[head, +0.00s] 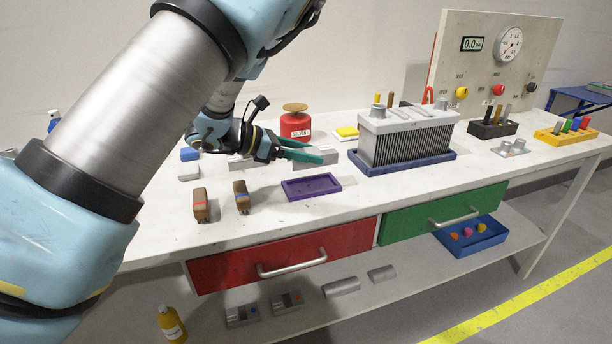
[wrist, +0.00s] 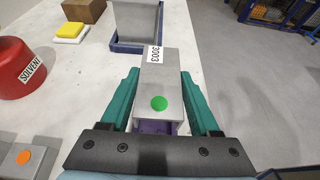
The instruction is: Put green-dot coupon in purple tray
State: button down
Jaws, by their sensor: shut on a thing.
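My gripper (wrist: 165,92) has its teal fingers shut on the sides of a grey block, the green-dot coupon (wrist: 152,65), which carries a green dot and a label reading 3003. In the head view, my gripper (head: 303,150) is above the bench with the grey coupon (head: 315,160) between its fingers, behind the purple tray. The purple tray (head: 311,187) is empty and shallow, near the front edge of the bench. A strip of purple (wrist: 150,127) shows below the coupon in the wrist view.
A red solvent can (head: 295,125) stands behind my gripper. A finned grey block sits in a blue tray (head: 402,164) to the right. Two brown-handled items (head: 200,205) stand left of the purple tray. An orange-dot coupon (wrist: 20,160) lies at the wrist view's lower left.

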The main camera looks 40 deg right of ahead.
aim_at(306, 188)
jog(key=shift+f+p, duration=0.6)
jog(key=shift+f, duration=2.85)
jog(key=shift+c, duration=0.6)
grip_release()
jog(key=b+v, duration=0.3)
jog(key=v, duration=0.9)
jog(key=shift+r+b, duration=0.1)
jog(key=shift+b, duration=0.3)
